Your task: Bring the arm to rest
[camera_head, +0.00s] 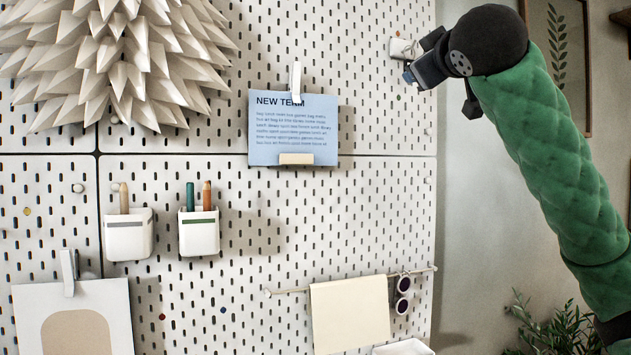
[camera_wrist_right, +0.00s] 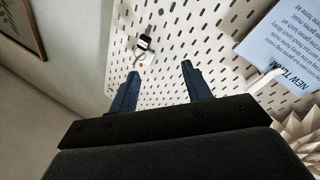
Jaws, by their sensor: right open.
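My right arm comes in from the right side of the head view in a green padded sleeve. Its gripper (camera_head: 414,66) is raised near the upper right edge of the white pegboard (camera_head: 345,215). In the right wrist view the two blue fingers of this gripper (camera_wrist_right: 160,76) stand apart with nothing between them. My left gripper is not in view.
A blue notice (camera_head: 290,130) is clipped on the board. Two white cups (camera_head: 127,238) hold pencils. A rail (camera_head: 288,291) carries a cream cloth (camera_head: 350,314) and sunglasses (camera_head: 403,294). A spiky paper lampshade (camera_head: 115,55) fills the upper left. A framed picture (camera_head: 588,65) hangs behind my arm.

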